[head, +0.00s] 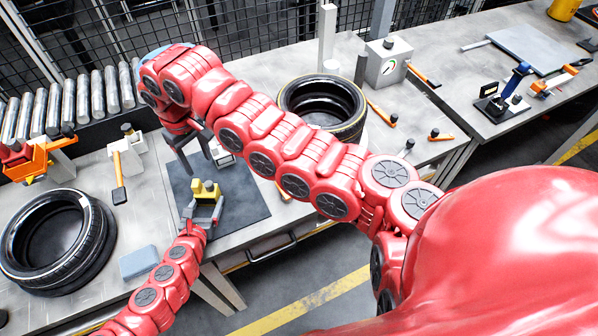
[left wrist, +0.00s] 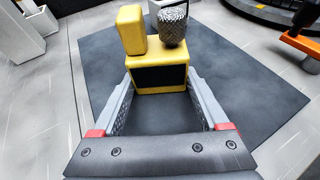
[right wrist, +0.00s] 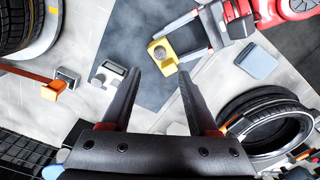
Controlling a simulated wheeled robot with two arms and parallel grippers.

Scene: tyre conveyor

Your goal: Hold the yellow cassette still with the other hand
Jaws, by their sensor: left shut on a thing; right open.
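The yellow cassette (head: 207,190) sits on the dark mat (head: 240,203). In the left wrist view the cassette (left wrist: 166,60) has a dark front panel, a yellow block on top and a grey knurled knob (left wrist: 172,26) beside that block. My left gripper (head: 203,210) is shut on the cassette from the near side, one finger along each side. My right gripper (head: 196,158) is open and empty, beyond and above the cassette. In the right wrist view the cassette (right wrist: 165,62) shows past the open fingertips, apart from them.
One tyre (head: 55,240) lies at the left and another (head: 322,103) at the back. An orange-handled hammer (head: 119,180) and a grey-blue block (head: 139,262) lie left of the mat. A gauge box (head: 388,63) stands at the back right. A small grey device (right wrist: 108,74) is near the mat's edge.

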